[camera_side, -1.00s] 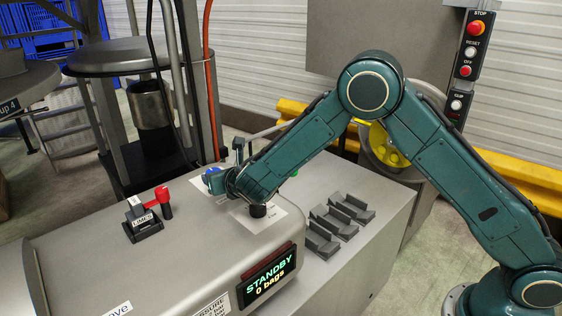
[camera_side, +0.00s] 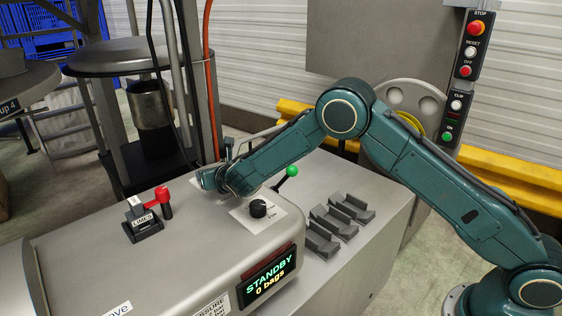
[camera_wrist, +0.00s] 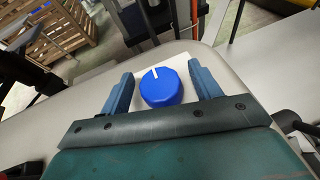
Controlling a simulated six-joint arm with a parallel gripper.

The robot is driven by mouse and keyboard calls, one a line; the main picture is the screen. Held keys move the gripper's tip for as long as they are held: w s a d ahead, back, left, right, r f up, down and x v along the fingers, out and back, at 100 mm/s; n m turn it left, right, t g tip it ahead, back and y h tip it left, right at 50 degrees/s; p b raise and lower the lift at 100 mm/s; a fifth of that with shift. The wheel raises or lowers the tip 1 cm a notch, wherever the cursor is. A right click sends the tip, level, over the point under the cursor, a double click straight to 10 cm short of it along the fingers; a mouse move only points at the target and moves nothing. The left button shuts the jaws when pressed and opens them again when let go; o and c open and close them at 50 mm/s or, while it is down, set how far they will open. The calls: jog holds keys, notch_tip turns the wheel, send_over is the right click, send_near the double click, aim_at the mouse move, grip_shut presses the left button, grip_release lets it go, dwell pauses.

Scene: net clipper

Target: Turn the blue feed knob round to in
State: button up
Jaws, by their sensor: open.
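The blue feed knob (camera_wrist: 161,88) is in the wrist view, a round knob with a white pointer line toward its top, slightly left. It sits on a white label plate on the grey machine housing. My gripper (camera_wrist: 160,84) is open, with one blue finger on each side of the knob, and a gap shows on both sides. In the side view my gripper (camera_side: 208,178) is low over the machine's back edge and hides the blue knob. The plate's markings cannot be read.
A black knob (camera_side: 258,208) and a green-tipped lever (camera_side: 291,171) stand close to my gripper. A red-handled lever (camera_side: 164,203) stands to the left. The display (camera_side: 268,274) reads STANDBY, 0 bags. Grey blocks (camera_side: 323,240) lie on the right bench. An upright post with an orange hose (camera_side: 208,75) stands behind.

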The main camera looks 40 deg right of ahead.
jog(key=c, duration=1)
jog(key=shift+o, duration=0.2)
jog(key=shift+a+m+h, duration=0.1)
jog(key=shift+m+h, duration=0.5)
jog(key=shift+h, duration=0.1)
jog(key=shift+m+g+h, duration=0.5)
jog(key=shift+m+h, duration=0.2)
jog(key=shift+h, duration=0.1)
jog(key=shift+m+g+h, duration=0.5)
jog(key=shift+m+h, duration=0.3)
jog(key=shift+m+g+h, duration=1.4)
jog(key=shift+m+h, duration=0.2)
jog(key=shift+m, duration=0.2)
